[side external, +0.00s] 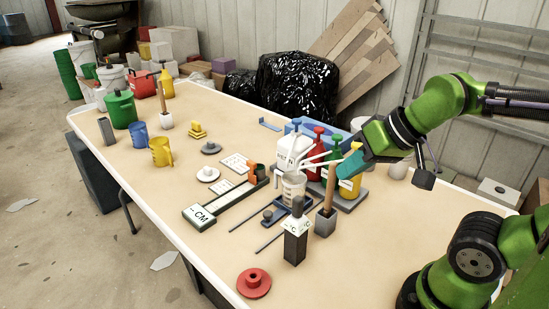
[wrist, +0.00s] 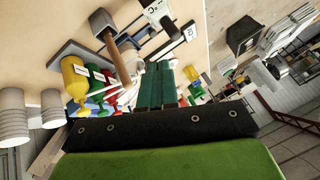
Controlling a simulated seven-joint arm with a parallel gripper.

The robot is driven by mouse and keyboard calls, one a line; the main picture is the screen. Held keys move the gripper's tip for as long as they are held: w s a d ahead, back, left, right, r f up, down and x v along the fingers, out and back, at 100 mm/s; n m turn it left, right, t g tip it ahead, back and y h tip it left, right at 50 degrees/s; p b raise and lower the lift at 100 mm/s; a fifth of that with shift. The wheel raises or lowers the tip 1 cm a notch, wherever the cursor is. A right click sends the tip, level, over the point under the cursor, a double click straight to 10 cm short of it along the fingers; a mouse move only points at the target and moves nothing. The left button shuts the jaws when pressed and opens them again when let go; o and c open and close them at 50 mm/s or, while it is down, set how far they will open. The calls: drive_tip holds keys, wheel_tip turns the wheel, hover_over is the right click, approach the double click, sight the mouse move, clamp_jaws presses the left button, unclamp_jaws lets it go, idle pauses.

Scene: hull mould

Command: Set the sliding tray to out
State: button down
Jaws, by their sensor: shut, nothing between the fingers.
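What looks like the sliding tray (side external: 277,215) is a small dark piece with a blue-topped knob (side external: 267,214), lying between two thin dark rails (side external: 270,238) mid-table in the side external view. A white cup (side external: 293,187) stands at its back end and hides part of it. I cannot tell how far the tray is slid. My gripper (side external: 342,172) has teal fingers, shut and empty, above the table to the right of the cup, near the pump bottles. Its fingers also show in the wrist view (wrist: 159,66), pressed together. The tray cannot be made out clearly there.
A wooden-handled tool in a grey block (side external: 326,222) and a dark labelled post (side external: 295,243) stand close right of the rails. Pump bottles (side external: 318,150) crowd behind. A labelled scale (side external: 199,216) lies left. A red flanged part (side external: 254,283) sits in front. The left front table is clear.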

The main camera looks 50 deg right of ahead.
drive_tip(key=c, duration=1.7)
unclamp_jaws()
drive_tip(key=shift+o, duration=1.3)
drive_tip(key=shift+w+f, duration=0.1)
drive_tip(key=shift+f, duration=0.3)
drive_tip(key=o, duration=0.6)
drive_tip(key=w+g, duration=0.1)
drive_tip(key=w, duration=0.2)
drive_tip(key=w+f+g, duration=0.1)
drive_tip(key=w, duration=0.1)
drive_tip(key=shift+a+n+g, duration=0.25)
drive_tip(key=shift+n+g, duration=0.05)
drive_tip(key=shift+n, duration=0.1)
drive_tip(key=shift+c, duration=0.2)
drive_tip(key=n+g+h, duration=0.2)
drive_tip(key=n+g, duration=0.3)
drive_tip(key=n, duration=0.3)
hover_over(268, 212)
drive_tip(key=shift+f, duration=2.15)
wheel_tip(268, 212, down, 16)
drive_tip(key=shift+a+r, duration=0.1)
drive_tip(key=shift+c, duration=0.4)
clamp_jaws()
